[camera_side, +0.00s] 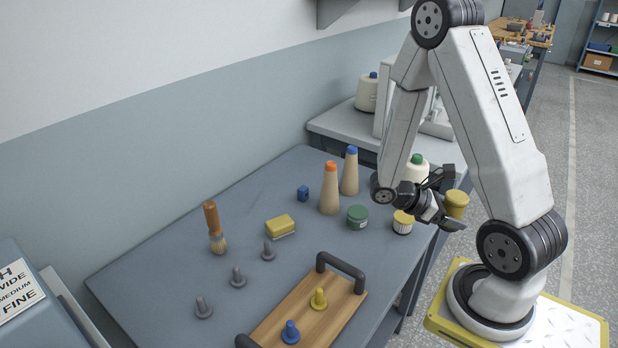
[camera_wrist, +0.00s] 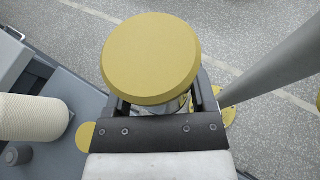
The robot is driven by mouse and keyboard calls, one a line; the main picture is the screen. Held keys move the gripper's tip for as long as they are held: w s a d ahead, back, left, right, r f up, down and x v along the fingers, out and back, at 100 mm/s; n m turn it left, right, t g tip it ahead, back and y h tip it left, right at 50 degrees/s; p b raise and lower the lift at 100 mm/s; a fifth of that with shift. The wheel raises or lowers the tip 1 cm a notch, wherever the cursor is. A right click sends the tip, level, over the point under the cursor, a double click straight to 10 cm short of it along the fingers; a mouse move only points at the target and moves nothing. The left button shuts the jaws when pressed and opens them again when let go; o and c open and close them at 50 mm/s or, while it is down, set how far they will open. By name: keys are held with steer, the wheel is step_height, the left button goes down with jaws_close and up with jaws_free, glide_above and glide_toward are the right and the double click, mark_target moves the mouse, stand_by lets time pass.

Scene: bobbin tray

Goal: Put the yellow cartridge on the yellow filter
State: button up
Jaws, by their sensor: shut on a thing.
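My gripper (camera_side: 446,204) is shut on the yellow cartridge (camera_side: 457,204), a short cylinder with a yellow top, and holds it past the right edge of the bench. In the wrist view the cartridge (camera_wrist: 150,58) sits between the fingers, with a strip of shiny body below its yellow top. The yellow filter (camera_side: 403,223), a white ribbed drum with a yellow top, stands on the bench left of and below the gripper. In the wrist view a yellow disc (camera_wrist: 86,136), likely the filter's top, is partly hidden by the gripper. The cartridge and filter are apart.
A green jar (camera_side: 357,217) stands left of the filter. A green-topped cone (camera_side: 416,168) stands close behind my gripper. Orange-tipped (camera_side: 329,190) and blue-tipped (camera_side: 349,172) cones stand farther back. A handled wooden tray (camera_side: 312,306) with yellow and blue pegs lies in front.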

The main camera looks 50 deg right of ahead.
steer(key=shift+w+d+r+n+t+h, duration=0.35)
steer(key=shift+w+d+n+t+h, duration=0.2)
steer(key=shift+w+n+t+h, duration=0.35)
steer(key=shift+w+d+r+n+t+h, duration=0.35)
steer(key=shift+w+d+n+t+h, duration=0.2)
steer(key=shift+n+t+h, duration=0.4)
glide_above(406, 216)
steer(key=s, duration=0.1)
steer(key=shift+g, duration=0.25)
steer(key=f, duration=0.5)
steer(key=a+f, duration=0.1)
steer(key=f, duration=0.2)
steer(key=shift+f, duration=0.15)
steer(key=shift+w+d+f, duration=0.35)
steer(key=shift+f, duration=0.2)
steer(key=shift+w+d+f, duration=0.2)
steer(key=shift+f, duration=1.6)
